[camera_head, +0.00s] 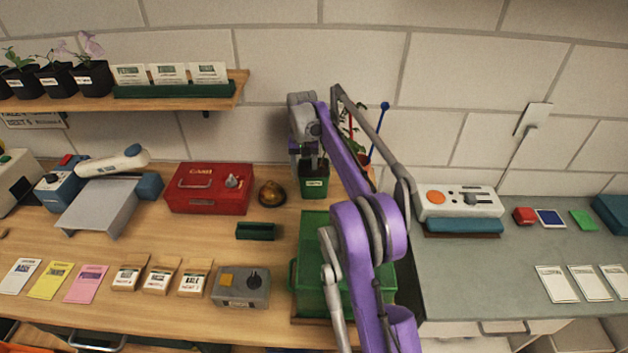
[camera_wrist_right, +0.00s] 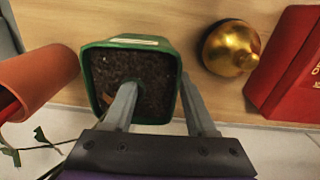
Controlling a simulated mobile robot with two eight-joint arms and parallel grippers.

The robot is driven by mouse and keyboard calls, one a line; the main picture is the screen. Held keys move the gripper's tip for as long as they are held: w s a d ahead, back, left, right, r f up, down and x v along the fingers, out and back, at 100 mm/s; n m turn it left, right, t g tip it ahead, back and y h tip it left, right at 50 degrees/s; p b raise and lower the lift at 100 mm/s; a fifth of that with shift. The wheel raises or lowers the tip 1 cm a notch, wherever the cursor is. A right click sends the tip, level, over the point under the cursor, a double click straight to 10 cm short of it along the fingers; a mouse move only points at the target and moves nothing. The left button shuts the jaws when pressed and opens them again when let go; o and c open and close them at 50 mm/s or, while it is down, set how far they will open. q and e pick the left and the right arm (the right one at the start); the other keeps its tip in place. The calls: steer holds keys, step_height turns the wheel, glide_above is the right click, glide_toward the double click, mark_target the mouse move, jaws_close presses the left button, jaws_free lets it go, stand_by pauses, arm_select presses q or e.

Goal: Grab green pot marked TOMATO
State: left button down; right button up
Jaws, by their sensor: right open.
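The green square pot (camera_head: 314,186) stands on the wooden bench near the wall, with a pale label on its front too small to read. In the right wrist view the pot (camera_wrist_right: 92,75) is filled with dark soil. My right gripper (camera_head: 309,158) is open and pointing down at the pot. In the right wrist view its fingers (camera_wrist_right: 157,86) straddle the pot's right rim, one over the soil and one outside. I cannot tell whether they touch the pot. My left gripper is not in view.
A terracotta pot (camera_wrist_right: 45,80) with a plant stands close beside the green pot. A brass bell-like object (camera_head: 271,193) and a red box (camera_head: 208,200) are on the other side. A green bin (camera_head: 310,225) stands in front, partly hidden by my arm.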

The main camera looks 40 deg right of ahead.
steer(key=shift+f, duration=0.3)
jaws_close()
stand_by(1.2)
